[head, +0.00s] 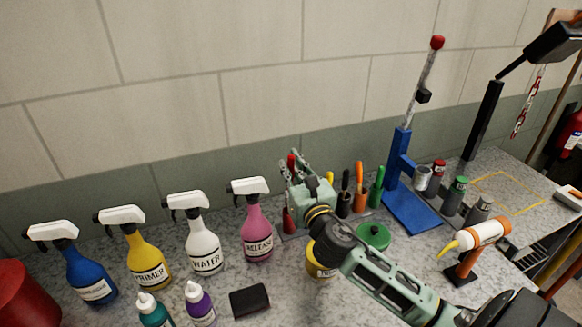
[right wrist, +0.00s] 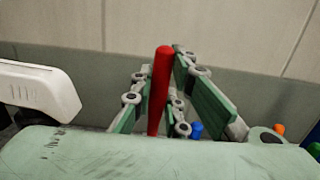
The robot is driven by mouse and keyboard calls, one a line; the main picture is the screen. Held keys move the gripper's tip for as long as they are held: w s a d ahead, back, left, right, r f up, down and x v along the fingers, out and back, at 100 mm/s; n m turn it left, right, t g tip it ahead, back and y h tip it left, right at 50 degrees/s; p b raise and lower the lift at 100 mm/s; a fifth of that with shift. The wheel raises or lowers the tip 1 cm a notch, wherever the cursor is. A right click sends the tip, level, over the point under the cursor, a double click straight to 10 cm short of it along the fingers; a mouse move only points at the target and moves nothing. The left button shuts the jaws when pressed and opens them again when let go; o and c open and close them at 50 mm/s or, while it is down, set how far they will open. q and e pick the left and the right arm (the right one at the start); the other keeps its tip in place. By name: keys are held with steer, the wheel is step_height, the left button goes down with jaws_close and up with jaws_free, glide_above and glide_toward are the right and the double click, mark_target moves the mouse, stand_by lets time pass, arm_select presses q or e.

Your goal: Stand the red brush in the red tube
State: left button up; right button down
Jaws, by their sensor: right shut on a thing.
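The red brush (right wrist: 160,88) stands nearly upright between my right gripper's fingers in the right wrist view. In the head view its red handle (head: 291,164) shows at my right gripper (head: 297,168), which is shut on it just right of the pink spray bottle. The red tube (head: 288,221) stands below the gripper at the left end of a row of coloured tubes. The gripper hides the brush's lower part, so I cannot tell whether its end is inside the tube. My left gripper is not in view.
Orange (head: 360,200) and green (head: 375,196) tubes with tools stand right of the gripper. The pink RELEASE bottle (head: 256,230) is close on the left, with more spray bottles beyond. A blue stand (head: 410,205) and a green lid (head: 373,236) are to the right. The wall is behind.

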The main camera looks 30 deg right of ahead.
mark_target(291, 155)
steer(key=shift+f, duration=0.4)
stand_by(0.6)
steer(key=shift+f+b, duration=2.15)
steer(key=shift+f, duration=0.3)
steer(key=c, duration=1.6)
jaws_free()
steer(key=shift+c, duration=0.2)
steer(key=shift+o, duration=0.4)
steer(key=o, duration=0.4)
step_height(291, 155, up, 10)
steer(key=p, duration=1)
steer(key=shift+p, duration=0.35)
